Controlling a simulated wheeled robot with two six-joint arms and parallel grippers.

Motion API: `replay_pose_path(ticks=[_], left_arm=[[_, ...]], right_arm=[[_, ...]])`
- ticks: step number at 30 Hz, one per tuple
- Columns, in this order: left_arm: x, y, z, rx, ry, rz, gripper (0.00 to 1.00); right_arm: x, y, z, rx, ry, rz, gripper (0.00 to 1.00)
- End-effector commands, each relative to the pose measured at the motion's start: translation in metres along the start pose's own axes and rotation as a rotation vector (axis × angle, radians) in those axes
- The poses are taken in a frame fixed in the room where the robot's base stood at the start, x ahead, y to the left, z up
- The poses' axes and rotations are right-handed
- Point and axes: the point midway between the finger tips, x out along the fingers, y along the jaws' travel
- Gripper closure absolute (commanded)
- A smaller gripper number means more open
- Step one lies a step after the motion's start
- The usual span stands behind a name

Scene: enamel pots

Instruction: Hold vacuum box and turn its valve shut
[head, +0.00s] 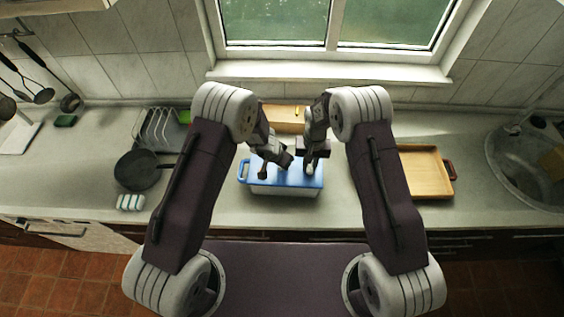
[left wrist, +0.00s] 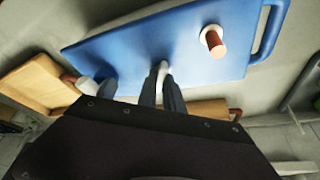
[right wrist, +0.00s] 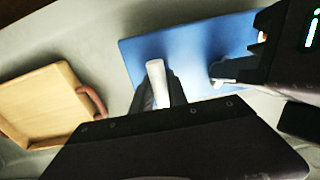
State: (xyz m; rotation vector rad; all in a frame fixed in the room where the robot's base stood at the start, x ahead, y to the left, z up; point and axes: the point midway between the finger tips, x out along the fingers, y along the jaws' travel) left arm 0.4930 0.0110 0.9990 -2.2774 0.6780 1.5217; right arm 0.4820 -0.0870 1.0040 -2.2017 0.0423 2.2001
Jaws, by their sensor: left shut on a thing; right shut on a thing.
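The vacuum box (head: 285,189) has a white body and a blue lid (head: 250,180) with a loop handle at its left end. It stands upright on the counter. A white post with a brown cap (left wrist: 213,42) rises from the lid's left part, clear of both grippers. My left gripper (head: 285,162) is shut on a slim white part (left wrist: 162,72) near the lid's middle. My right gripper (head: 310,162) is shut on a white upright piece (right wrist: 156,73) towards the lid's right end. The fingers partly hide both held parts, so I cannot tell which is the valve.
A wooden tray (head: 424,168) lies right of the box, before the sink (head: 520,165). A black pan (head: 140,172), a dish rack (head: 163,130) and a white-and-green item (head: 130,202) are at left. A wooden box (head: 284,113) stands behind. My grippers are close together.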

Motion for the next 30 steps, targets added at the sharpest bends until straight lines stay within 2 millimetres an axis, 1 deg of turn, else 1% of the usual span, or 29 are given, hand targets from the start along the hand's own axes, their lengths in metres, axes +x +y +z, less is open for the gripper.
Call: replay_pose_path(ticks=[1,17,18,19,20,28,30], left_arm=[[-0.0009,0.0007,-0.0024,-0.007,0.005,-0.002,1.0],[-0.0009,0.0009,-0.002,-0.025,0.004,-0.008,1.0],[-0.0009,0.0009,-0.0019,-0.025,0.003,-0.008,0.81],[-0.0008,0.0009,-0.0018,-0.025,0.003,-0.008,0.73],[-0.0008,0.0008,-0.0016,-0.025,0.003,-0.008,0.67],[-0.0006,0.0005,-0.0005,-0.026,0.0,-0.009,0.67],[-0.0035,0.0005,-0.0006,-0.026,0.0,-0.009,0.67]], right_arm=[[0.0002,-0.0005,0.0012,-0.003,-0.003,0.001,1.0],[0.0002,-0.0005,0.0012,-0.003,-0.003,0.001,1.0],[0.0002,-0.0004,0.0011,-0.003,-0.003,0.001,1.0],[0.0002,-0.0004,0.0011,-0.003,-0.003,0.001,1.0],[0.0002,-0.0004,0.0011,-0.003,-0.003,0.001,1.0],[0.0002,-0.0001,0.0009,-0.002,-0.003,0.001,1.0],[0.0001,-0.0001,0.0009,-0.002,-0.002,0.001,1.0]])
